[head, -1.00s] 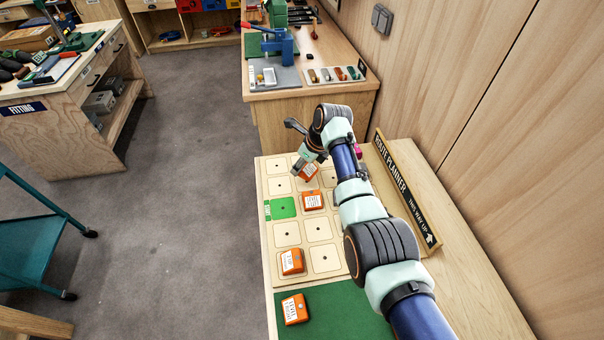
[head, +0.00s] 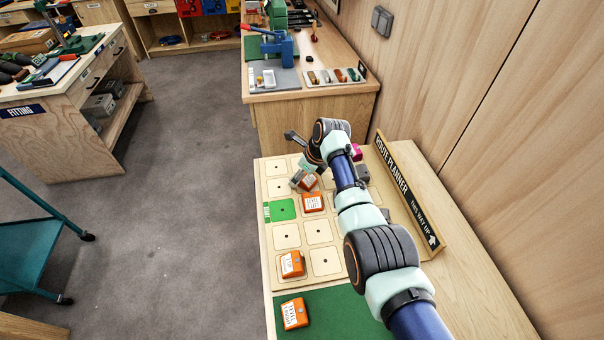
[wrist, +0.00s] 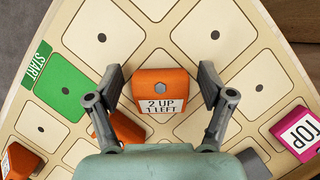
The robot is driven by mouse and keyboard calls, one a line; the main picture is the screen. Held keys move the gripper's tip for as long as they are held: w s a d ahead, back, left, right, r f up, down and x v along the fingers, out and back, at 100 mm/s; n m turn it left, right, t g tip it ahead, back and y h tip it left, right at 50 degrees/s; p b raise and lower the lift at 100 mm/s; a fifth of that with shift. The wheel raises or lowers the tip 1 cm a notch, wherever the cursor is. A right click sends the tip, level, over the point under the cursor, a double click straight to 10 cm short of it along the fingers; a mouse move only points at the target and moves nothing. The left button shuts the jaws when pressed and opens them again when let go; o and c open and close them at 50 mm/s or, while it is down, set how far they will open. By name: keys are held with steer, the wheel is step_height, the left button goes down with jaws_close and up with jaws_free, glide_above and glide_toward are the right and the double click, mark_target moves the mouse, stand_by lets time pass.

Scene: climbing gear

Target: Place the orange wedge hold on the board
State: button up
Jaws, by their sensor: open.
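An orange wedge hold (wrist: 161,92) marked "2 UP 1 LEFT" lies between the fingers of my gripper (wrist: 160,97) in the wrist view, with gaps on both sides. It appears to rest on a square of the board (wrist: 250,60). In the head view my gripper (head: 310,178) is low over the board's upper part, with this hold (head: 309,184) partly hidden under it. Another orange hold (head: 313,203) sits just below it, beside the green START square (head: 283,209). Two more orange holds are at the lower left (head: 292,263) and on the green mat (head: 295,312).
A pink TOP hold (wrist: 303,133) and a grey hold (head: 362,172) stand close to the right of my gripper. The ROUTE PLANNER sign (head: 407,190) stands upright along the right edge. Several pale squares around my gripper are bare.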

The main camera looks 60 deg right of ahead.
steer(key=p+v, duration=0.5)
steer(key=v, duration=0.7)
steer(key=shift+r, duration=0.2)
steer(key=w+a+n+t+h, duration=0.1)
steer(key=w+a+n, duration=0.45)
steer(key=a, duration=0.25)
steer(key=w+a+n+t, duration=0.1)
steer(key=w+a+n, duration=0.3)
steer(key=a+n, duration=0.25)
steer(key=w+a+r+n+t, duration=0.1)
steer(key=w+a+n+t, duration=0.1)
steer(key=a+n, duration=1.2)
steer(key=s+a+r+n+t, duration=0.1)
steer(key=s+a+r+n, duration=0.1)
steer(key=a, duration=0.5)
steer(key=s+a+r+n+t+y, duration=0.1)
steer(key=s+a+r+n, duration=0.2)
steer(key=a, duration=0.5)
steer(key=s+a+r+n+t, duration=0.2)
steer(key=s+a+n, duration=0.2)
steer(key=a+n, duration=0.2)
steer(key=shift+s+a+r+y, duration=0.25)
steer(key=shift+s+a+y, duration=0.05)
steer(key=shift+a, duration=0.35)
